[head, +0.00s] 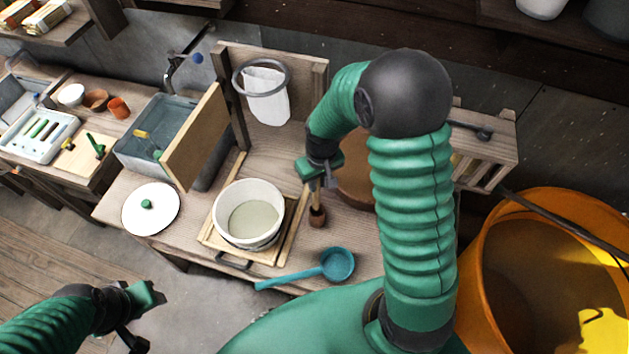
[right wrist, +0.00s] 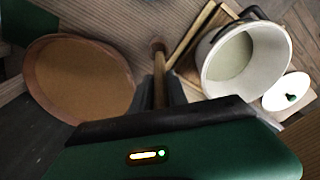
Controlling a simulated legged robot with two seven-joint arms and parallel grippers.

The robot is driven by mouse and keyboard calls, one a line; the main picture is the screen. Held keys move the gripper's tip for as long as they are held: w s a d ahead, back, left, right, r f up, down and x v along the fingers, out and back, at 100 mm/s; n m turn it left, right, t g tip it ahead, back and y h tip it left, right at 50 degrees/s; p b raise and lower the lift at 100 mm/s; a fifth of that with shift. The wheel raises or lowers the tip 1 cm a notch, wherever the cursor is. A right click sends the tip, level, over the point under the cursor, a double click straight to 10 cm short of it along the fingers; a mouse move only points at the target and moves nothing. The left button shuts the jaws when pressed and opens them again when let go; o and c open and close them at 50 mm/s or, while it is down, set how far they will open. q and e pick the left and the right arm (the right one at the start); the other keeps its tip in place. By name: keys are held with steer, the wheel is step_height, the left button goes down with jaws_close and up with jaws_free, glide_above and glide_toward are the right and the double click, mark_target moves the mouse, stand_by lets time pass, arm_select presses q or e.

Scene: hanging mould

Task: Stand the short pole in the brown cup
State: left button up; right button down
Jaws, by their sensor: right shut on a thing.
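The short pole (head: 318,196) is a thin light-brown wooden rod. My right gripper (head: 328,180) is shut on its upper part and holds it about upright.
A blue ladle (head: 337,264) lies in front. A round brown tub (head: 356,184) is behind my right arm. A white lid (head: 150,208) lies left; an orange barrel (head: 490,270) stands right.

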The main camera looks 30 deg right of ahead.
steer(key=f+b, duration=0.1)
steer(key=f, duration=0.2)
steer(key=f+b, duration=0.1)
steer(key=shift+d+f+b, duration=0.25)
steer(key=shift+f+b, duration=0.05)
steer(key=shift+b, duration=0.05)
steer(key=shift+a+f+b, duration=0.45)
steer(key=shift+f+b, duration=0.05)
steer(key=shift+f, duration=0.2)
steer(key=shift+d, duration=0.35)
steer(key=c, duration=1.2)
jaws_free()
steer(key=shift+d+f, duration=0.1)
steer(key=shift+d, duration=0.1)
steer(key=shift+a, duration=0.3)
steer(key=shift+r, duration=0.3)
step_height(320, 180, up, 16)
glide_above(317, 193)
steer(key=s, duration=0.1)
arm_select(q)
steer(key=f, duration=0.5)
steer(key=shift+d+b, duration=0.25)
steer(key=shift+b, duration=0.15)
arm_select(e)
steer(key=shift+d+r, duration=0.1)
steer(key=shift+d, duration=0.05)
arm_select(q)
steer(key=shift+d+r, duration=0.1)
arm_select(e)
steer(key=shift+d, duration=0.1)
